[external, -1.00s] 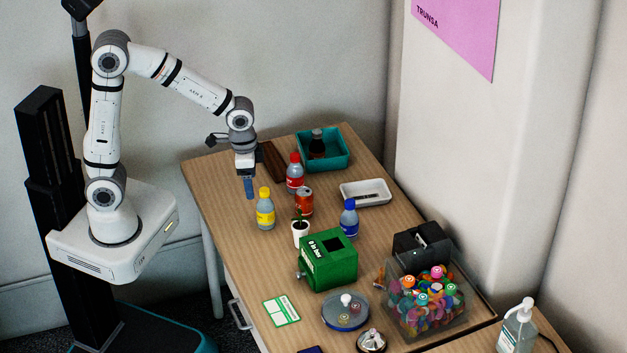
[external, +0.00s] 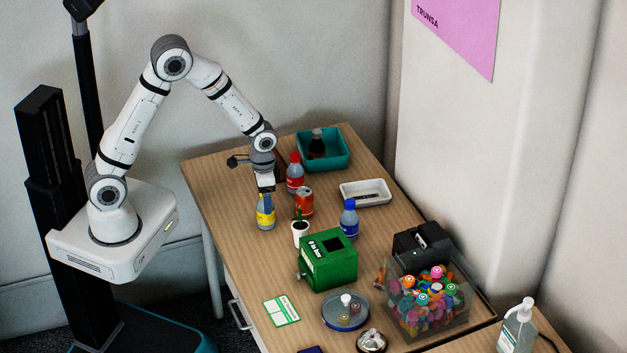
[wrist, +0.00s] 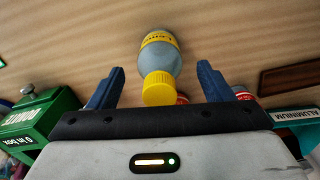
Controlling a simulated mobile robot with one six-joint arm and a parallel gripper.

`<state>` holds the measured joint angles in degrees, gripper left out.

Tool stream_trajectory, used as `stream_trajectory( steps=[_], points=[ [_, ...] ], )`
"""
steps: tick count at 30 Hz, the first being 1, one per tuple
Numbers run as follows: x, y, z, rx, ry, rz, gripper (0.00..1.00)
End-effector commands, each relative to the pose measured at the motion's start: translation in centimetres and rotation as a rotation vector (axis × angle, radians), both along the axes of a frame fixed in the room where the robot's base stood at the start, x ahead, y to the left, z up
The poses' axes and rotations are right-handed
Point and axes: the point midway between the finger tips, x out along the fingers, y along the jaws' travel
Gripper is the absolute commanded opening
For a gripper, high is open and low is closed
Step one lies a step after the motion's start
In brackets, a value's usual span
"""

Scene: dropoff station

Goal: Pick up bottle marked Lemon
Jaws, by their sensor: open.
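The Lemon bottle (external: 264,219), with a yellow label and yellow cap, stands upright near the left edge of the table. It also shows in the wrist view (wrist: 160,58), its cap between my two blue fingers and its label partly readable. My gripper (external: 267,202) is directly over the bottle, fingers pointing down around its upper part. In the wrist view my gripper (wrist: 160,88) is open, with a gap between each finger and the cap. The external view partly hides the cap behind the gripper.
A red-capped bottle (external: 295,180) and a red-orange can (external: 304,203) stand close on the right. A small potted plant (external: 300,234) and a green box (external: 328,263) are in front. A blue-capped bottle (external: 349,219) and teal tray (external: 340,161) are farther off.

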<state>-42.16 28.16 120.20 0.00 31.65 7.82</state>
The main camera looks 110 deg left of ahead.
Motion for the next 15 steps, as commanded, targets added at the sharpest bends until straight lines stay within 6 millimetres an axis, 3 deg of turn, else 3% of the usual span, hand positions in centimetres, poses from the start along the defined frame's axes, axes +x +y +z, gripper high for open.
stream_trajectory(
  steps=[10,15],
  points=[
    [0.02,-0.01,-0.91,0.001,-0.001,0.0,0.73],
    [0.02,-0.01,-0.89,0.0,0.0,0.0,0.59]
  ],
)
